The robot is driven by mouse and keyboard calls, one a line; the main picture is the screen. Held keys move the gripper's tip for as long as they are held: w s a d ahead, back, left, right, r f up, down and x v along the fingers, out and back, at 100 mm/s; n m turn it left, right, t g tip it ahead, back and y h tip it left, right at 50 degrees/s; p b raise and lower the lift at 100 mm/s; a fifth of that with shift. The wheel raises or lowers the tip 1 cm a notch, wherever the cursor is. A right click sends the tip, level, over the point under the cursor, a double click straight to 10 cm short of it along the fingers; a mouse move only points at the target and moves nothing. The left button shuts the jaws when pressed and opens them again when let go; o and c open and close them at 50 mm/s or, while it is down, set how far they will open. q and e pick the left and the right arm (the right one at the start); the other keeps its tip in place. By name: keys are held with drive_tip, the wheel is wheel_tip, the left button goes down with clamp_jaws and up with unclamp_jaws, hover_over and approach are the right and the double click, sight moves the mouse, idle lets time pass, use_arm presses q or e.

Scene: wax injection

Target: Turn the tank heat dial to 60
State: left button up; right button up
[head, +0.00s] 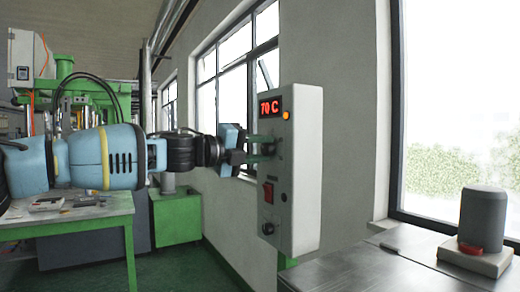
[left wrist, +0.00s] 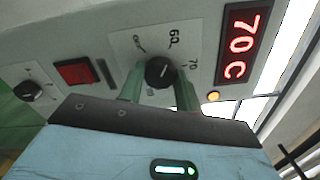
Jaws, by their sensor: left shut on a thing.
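The tank heat dial (left wrist: 160,72) is a round black knob on a pale plate of the grey control box (head: 307,180). The plate's marks read 60 and 70 in the left wrist view; a third mark is hard to read. The red display (head: 270,106) reads 70 C, and it also shows in the left wrist view (left wrist: 236,45). My left gripper (left wrist: 160,88) has its green fingers on either side of the dial and is shut on it. In the head view the gripper (head: 263,147) reaches the box from the left. The dial's pointer is too small to read surely.
An orange lamp (head: 286,115), a red switch (head: 268,192) and a second black knob (head: 268,228) are on the same box face. A green table (head: 75,222) stands at left.

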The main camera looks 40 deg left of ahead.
idle(0.3)
use_arm(q)
drive_tip(key=o, duration=1)
drive_tip(key=shift+c, duration=0.2)
drive_tip(key=shift+s, duration=0.1)
drive_tip(key=shift+s+a, duration=0.2)
drive_tip(key=shift+s, duration=0.1)
drive_tip(key=v, duration=0.7)
drive_tip(key=shift+p, duration=0.45)
